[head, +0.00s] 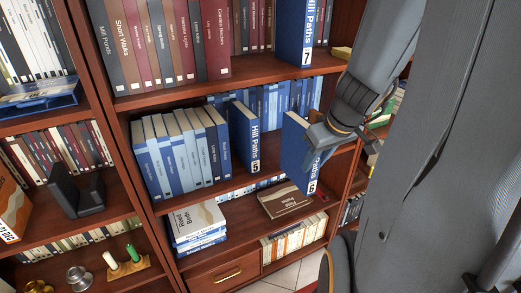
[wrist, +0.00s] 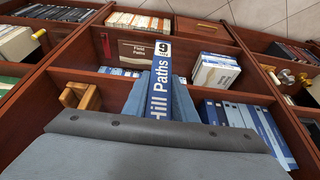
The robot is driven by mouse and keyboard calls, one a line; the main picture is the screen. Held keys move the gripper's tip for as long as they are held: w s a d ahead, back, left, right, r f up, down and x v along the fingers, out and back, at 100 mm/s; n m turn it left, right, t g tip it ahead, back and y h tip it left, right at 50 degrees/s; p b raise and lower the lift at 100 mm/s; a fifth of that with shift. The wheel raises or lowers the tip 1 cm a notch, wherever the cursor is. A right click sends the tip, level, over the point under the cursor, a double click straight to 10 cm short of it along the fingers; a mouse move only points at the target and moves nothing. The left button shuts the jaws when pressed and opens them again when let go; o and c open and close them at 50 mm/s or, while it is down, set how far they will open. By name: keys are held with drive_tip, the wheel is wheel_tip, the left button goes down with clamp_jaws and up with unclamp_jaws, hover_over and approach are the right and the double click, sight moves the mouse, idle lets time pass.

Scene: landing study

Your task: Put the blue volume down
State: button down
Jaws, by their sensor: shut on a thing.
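The blue volume, Hill Paths 6 (head: 293,142), is upright with its spine facing out. Its spine also shows in the wrist view (wrist: 160,85), upside down. My gripper (head: 318,142) is shut on it from the spine side and covers part of the spine. The book's lower end overlaps the front edge of the middle shelf (head: 215,196); I cannot tell whether it touches the board. Hill Paths 5 (head: 243,137) stands upright to its left, with a gap between them. Hill Paths 7 (head: 295,32) stands on the shelf above.
A row of blue books (head: 180,150) fills the left of the middle shelf, and more blue books (head: 275,100) stand at the back. Below lie a brown Field Paths book (head: 285,200) and a white-and-blue stack (head: 197,225). A wooden upright (head: 115,120) bounds the bay on the left.

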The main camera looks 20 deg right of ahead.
sight(287, 136)
drive_tip(key=w+p, duration=0.1)
drive_tip(key=w, duration=0.3)
drive_tip(key=w+p, duration=0.2)
drive_tip(key=w, duration=0.3)
drive_tip(key=w+p, duration=0.2)
drive_tip(key=w, duration=0.2)
drive_tip(key=shift+w+a+r, duration=0.1)
drive_tip(key=shift+w+a, duration=0.1)
drive_tip(key=shift+a, duration=0.05)
drive_tip(key=shift+w+a+f+p, duration=0.1)
drive_tip(key=shift+w+f+p, duration=0.15)
drive_tip(key=shift+w, duration=0.4)
drive_tip(key=shift+w+d+f+p, duration=0.1)
drive_tip(key=shift+w+f+p, duration=0.2)
drive_tip(key=shift+w, duration=0.4)
drive_tip(key=shift+w+a+f+p, duration=0.1)
drive_tip(key=shift+w+f+p, duration=0.15)
drive_tip(key=shift+w, duration=0.4)
drive_tip(key=shift+f+b, duration=0.2)
drive_tip(key=shift+b, duration=0.1)
drive_tip(key=c, duration=1.4)
unclamp_jaws()
drive_tip(key=shift+c, duration=0.2)
